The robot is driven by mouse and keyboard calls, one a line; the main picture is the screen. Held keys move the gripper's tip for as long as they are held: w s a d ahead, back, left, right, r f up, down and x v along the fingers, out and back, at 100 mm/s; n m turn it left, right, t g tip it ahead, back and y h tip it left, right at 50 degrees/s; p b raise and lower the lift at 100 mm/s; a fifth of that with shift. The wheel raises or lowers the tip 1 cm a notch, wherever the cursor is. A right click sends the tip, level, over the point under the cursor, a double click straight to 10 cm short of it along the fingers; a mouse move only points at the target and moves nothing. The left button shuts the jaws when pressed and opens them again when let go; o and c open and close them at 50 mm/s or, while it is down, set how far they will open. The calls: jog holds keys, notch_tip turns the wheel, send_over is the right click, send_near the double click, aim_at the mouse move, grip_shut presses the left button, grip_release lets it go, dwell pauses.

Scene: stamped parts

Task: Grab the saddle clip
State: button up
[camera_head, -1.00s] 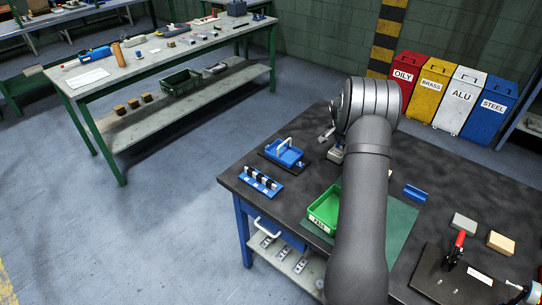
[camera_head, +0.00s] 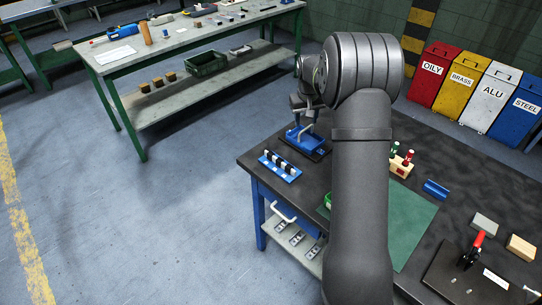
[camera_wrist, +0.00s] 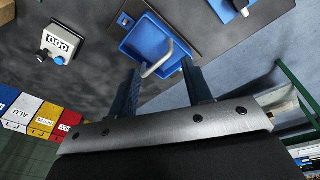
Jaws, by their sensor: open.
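A pale, arched strap (camera_wrist: 160,60), which looks like the saddle clip, stands over a blue tray (camera_wrist: 131,44) in the wrist view. My gripper (camera_wrist: 160,68) is open, with one dark finger on each side of the strap's near end. I cannot tell whether the fingers touch it or are still above it. In the head view my gripper (camera_head: 303,108) is over the blue tray (camera_head: 305,140) near the bench's far left corner. The strap is mostly hidden by the gripper there.
A white counter box (camera_wrist: 59,44) is left of the tray in the wrist view. A blue block (camera_head: 436,189) lies to the right.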

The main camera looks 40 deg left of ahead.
jog(key=s+a+r+n+g, duration=0.1)
jog(key=s+a+r+n, duration=0.15)
jog(key=s, duration=0.25)
jog(key=s+a+r+n, duration=0.2)
jog(key=s+n, duration=0.2)
jog(key=s, duration=0.2)
send_over(271, 153)
jog(key=shift+g+y, duration=0.3)
jog(key=f, duration=1.2)
jog(key=shift+d+f, duration=0.15)
jog(key=shift+d, duration=0.05)
jog(key=shift+a+f, duration=0.1)
jog(key=shift+f, duration=2.55)
grip_shut()
